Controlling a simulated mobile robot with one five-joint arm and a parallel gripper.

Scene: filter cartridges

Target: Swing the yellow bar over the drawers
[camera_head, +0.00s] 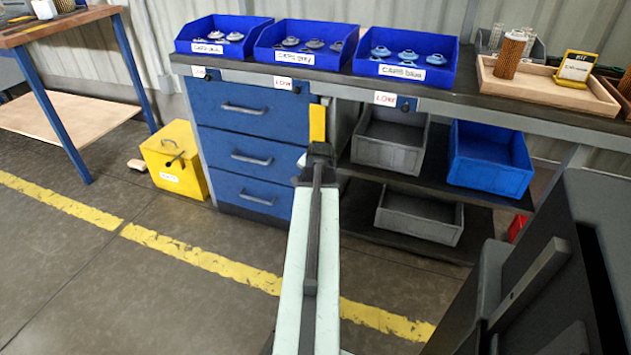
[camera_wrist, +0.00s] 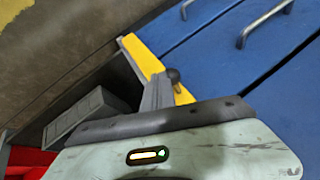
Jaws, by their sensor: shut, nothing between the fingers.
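The yellow bar (camera_head: 317,123) stands upright along the right edge of the blue drawers (camera_head: 244,110), beside their fronts, with its lower part hidden behind my arm. In the wrist view the yellow bar (camera_wrist: 143,58) runs slantwise beside the drawers (camera_wrist: 215,50), with a dark knob (camera_wrist: 172,75) near its visible lower end. My gripper (camera_head: 320,152) is shut and empty, in front of the bar's lower part. Whether it touches the bar cannot be told. The drawers are closed, each with a grey handle.
A yellow box (camera_head: 176,160) with a lever stands left of the drawers. Right of them, shelves hold grey bins (camera_head: 418,215) and a blue bin (camera_head: 490,160). Blue cap bins (camera_head: 405,68) and a wooden tray (camera_head: 545,92) stand on the bench. The floor in front is clear.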

